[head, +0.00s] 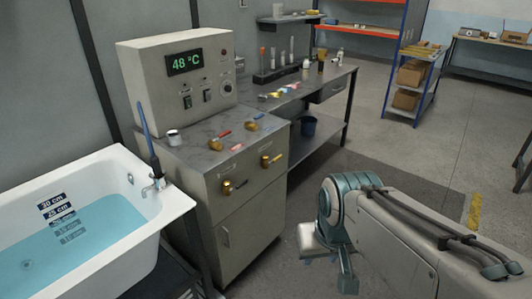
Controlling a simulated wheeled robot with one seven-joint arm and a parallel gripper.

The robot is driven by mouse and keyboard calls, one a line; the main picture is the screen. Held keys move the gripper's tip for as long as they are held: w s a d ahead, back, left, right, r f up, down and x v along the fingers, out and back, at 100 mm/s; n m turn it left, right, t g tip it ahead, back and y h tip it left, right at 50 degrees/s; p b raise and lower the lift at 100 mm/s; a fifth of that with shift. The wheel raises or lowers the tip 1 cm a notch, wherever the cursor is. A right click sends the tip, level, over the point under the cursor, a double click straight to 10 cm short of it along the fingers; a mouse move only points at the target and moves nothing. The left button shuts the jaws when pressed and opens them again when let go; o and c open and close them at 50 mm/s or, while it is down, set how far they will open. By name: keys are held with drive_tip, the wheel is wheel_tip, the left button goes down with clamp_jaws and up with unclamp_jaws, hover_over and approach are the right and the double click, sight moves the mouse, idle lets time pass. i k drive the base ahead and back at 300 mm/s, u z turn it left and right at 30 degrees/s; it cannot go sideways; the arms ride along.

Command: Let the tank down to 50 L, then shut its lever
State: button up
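A white tub (180,206) at the left holds blue water (75,240). Its inner wall carries depth labels (55,200), among them 30 cm and 25 cm; the water covers the lower ones. I see no litre reading. A grey cabinet (225,215) beside it bears several brass valves: a red-handled one (217,143) and another (252,125) on top, and two (232,187) (270,161) on its front. I cannot tell which valve is open or which serves a tank.
A control box (187,85) reading 48 °C stands on the cabinet. A blue stick (147,130) rises by the tub's metal tap (156,184). The floor at right is clear.

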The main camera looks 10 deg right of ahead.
sight(278, 158)
drive_tip(key=u, duration=0.35)
drive_tip(key=i, duration=1.45)
drive_tip(key=z, duration=0.15)
